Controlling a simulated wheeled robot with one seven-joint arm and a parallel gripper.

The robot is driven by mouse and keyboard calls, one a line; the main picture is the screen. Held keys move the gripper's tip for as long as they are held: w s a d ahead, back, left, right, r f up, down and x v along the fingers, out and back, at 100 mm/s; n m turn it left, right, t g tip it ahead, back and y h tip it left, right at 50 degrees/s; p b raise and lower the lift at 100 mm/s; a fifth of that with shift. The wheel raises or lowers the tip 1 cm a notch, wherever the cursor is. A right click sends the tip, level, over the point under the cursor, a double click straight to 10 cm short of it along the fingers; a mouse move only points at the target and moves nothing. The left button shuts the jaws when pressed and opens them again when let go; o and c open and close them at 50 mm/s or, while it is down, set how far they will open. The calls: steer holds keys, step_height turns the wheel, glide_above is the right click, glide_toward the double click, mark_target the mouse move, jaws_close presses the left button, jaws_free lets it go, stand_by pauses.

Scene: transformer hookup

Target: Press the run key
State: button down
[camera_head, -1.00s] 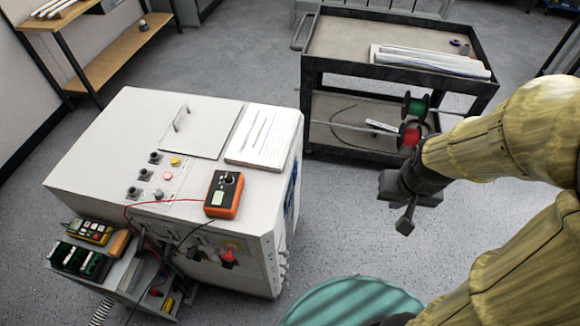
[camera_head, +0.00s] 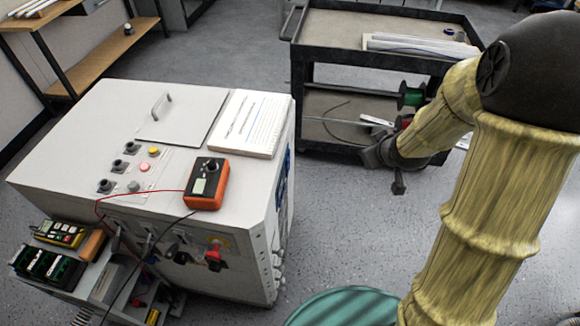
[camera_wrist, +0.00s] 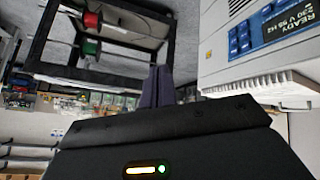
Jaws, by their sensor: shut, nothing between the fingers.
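The white cabinet (camera_head: 235,225) stands at left in the head view, its right side carrying a small blue panel (camera_head: 286,163) seen edge-on. In the wrist view, which is rolled over, the panel shows as blue keys (camera_wrist: 240,36) beside a display (camera_wrist: 290,20) reading READY. I cannot tell which key is the run key. My gripper (camera_head: 398,187) is right of the cabinet, apart from it, near the cart. Its dark fingers (camera_wrist: 156,87) are together and empty in the wrist view, clear of the keys.
A black cart (camera_head: 310,85) with green (camera_head: 411,95) and red spools stands behind my gripper. An orange meter (camera_head: 207,184) and a document (camera_head: 252,123) lie on the cabinet top. A teal round object (camera_head: 345,307) is at the bottom. Bare floor lies between cabinet and cart.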

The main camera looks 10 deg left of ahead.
steer(key=w+a+f+n+t+y+b, duration=0.1)
steer(key=w+a+f+n+y+b, duration=0.3)
steer(key=f, duration=0.3)
steer(key=w+a+f+n+t+y+b, duration=0.1)
steer(key=w+a+f+n+y+b, duration=0.3)
steer(key=a+f+b, duration=0.2)
steer(key=shift+w+f+y+b, duration=0.2)
steer(key=shift+f+y+b, duration=0.2)
steer(key=shift+f+b, duration=0.45)
steer(key=shift+a, duration=0.1)
steer(key=a+b, duration=0.2)
steer(key=a, duration=0.6)
steer(key=shift+w+a, duration=0.15)
steer(key=shift+a, duration=0.1)
stand_by(0.7)
steer(key=shift+a, duration=0.45)
